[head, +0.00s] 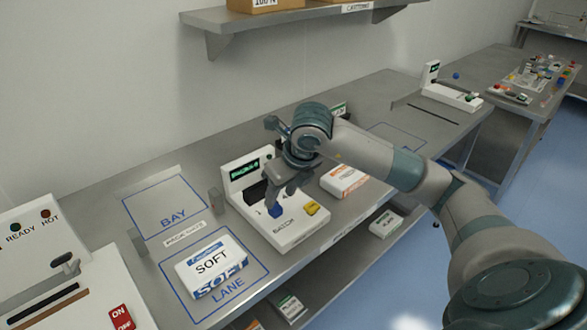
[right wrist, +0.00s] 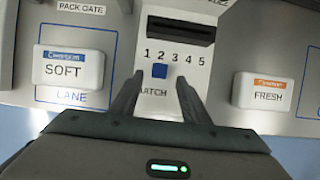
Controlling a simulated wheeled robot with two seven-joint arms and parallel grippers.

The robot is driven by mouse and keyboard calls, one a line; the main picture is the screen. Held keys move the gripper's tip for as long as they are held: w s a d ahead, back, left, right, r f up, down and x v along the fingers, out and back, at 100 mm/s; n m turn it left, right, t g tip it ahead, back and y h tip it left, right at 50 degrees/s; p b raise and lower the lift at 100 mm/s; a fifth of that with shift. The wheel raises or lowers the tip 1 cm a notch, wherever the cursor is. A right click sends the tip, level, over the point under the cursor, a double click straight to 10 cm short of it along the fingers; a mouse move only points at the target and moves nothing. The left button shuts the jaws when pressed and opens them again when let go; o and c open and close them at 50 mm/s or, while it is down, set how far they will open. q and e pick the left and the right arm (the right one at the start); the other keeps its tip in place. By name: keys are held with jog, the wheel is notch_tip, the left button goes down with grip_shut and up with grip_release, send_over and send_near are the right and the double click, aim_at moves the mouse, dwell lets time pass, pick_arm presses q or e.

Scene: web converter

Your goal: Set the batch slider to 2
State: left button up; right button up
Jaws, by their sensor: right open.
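The batch slider's blue knob (right wrist: 159,71) sits on the white batch panel (right wrist: 152,105), just below the printed 2 in the row 1 to 5 in the right wrist view. In the head view the blue knob (head: 275,211) shows near the tip of my right gripper (head: 281,192). My right gripper (right wrist: 158,92) is open, one finger on each side of the knob in the picture, with gaps beside it. I cannot tell how high the fingertips are above the panel. The gripper hides part of the panel in the head view. My left gripper is not in view.
A blue SOFT pack (head: 212,265) lies on the LANE area left of the panel. An orange-and-white FRESH pack (right wrist: 264,92) lies to the right. The BAY area (head: 165,210) is empty.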

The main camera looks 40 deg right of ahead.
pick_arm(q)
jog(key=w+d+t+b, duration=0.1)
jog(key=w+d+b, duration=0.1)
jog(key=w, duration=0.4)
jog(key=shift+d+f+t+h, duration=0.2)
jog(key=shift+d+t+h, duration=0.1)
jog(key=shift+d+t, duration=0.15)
pick_arm(e)
jog(key=v, duration=1.2)
jog(key=shift+r, duration=0.15)
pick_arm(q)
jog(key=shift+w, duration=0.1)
